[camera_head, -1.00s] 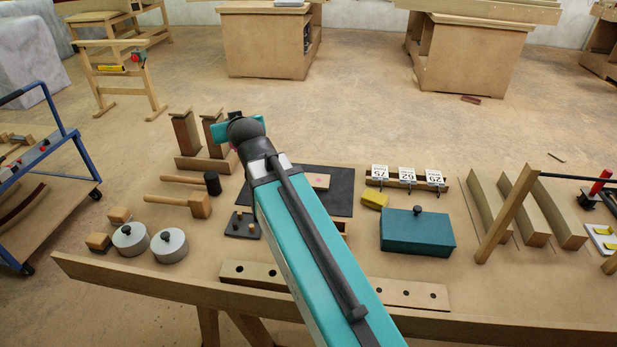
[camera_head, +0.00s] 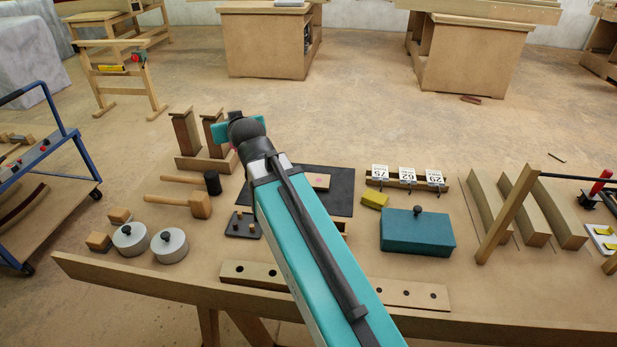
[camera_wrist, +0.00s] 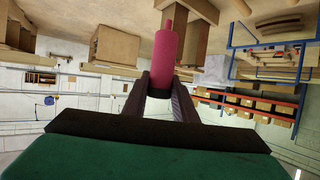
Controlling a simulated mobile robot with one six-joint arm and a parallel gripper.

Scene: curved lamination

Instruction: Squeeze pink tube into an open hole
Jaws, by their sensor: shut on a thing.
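In the wrist view, my gripper (camera_wrist: 160,95) is shut on the pink tube (camera_wrist: 166,47) near its dark end. The tube's narrow tip points to the top of the picture, with a wooden post (camera_wrist: 195,42) close behind it. In the head view, my arm hides most of the gripper and tube; only a small pink sliver shows beside the wrist. A long plank with round holes (camera_head: 255,276) lies along the bench's front edge, its middle hidden by my arm. Whether the tip touches anything cannot be told.
Two upright wooden posts (camera_head: 186,133) stand on a base beside my wrist. A mallet (camera_head: 199,205), grey round pots (camera_head: 171,246), a black mat (camera_head: 341,192) and a teal box (camera_head: 417,231) lie on the bench.

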